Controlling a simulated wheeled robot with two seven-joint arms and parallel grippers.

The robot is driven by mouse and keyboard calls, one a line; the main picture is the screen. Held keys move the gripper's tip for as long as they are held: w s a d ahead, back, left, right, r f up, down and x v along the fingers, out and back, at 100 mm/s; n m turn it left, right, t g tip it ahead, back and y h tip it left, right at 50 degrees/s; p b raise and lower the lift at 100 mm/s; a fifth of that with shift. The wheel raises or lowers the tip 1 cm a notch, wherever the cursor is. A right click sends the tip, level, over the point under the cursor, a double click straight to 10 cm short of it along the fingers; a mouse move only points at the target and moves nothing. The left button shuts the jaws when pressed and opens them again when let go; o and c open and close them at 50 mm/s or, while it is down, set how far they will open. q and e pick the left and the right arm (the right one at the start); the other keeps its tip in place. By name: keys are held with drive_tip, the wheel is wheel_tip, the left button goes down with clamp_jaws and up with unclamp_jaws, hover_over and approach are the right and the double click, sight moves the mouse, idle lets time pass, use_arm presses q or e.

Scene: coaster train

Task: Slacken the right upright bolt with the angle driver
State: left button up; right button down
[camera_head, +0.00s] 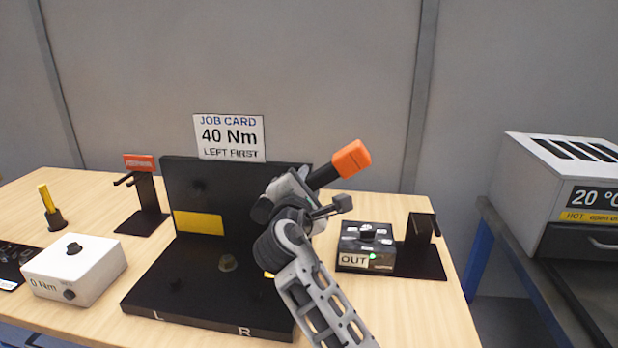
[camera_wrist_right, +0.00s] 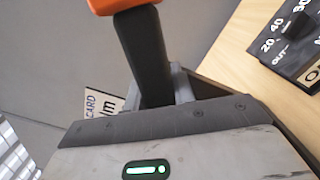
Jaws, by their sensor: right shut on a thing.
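My right gripper (camera_head: 312,196) is shut on the angle driver (camera_head: 351,159), which has a black handle and an orange end. It holds the driver tilted in front of the right part of the black fixture (camera_head: 150,292), marked L and R. In the right wrist view, the driver's black handle (camera_wrist_right: 146,55) stands between the fingers (camera_wrist_right: 155,90) with the orange end above. The driver's working head is hidden. The right upright bolt cannot be made out; my arm and gripper cover that side of the upright plate. A dark round feature shows on the plate's left side. My left gripper is out of view.
A job card (camera_head: 229,137) reads 40 Nm, left first. Right of the fixture are a black dial box (camera_head: 367,246) marked OUT with a green light and a black stand (camera_head: 421,245). Left are an orange-topped stand (camera_head: 147,195) and a white 0 Nm box (camera_head: 75,268).

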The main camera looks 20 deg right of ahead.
drive_tip(key=shift+r+v, duration=0.25)
drive_tip(key=shift+v, duration=0.95)
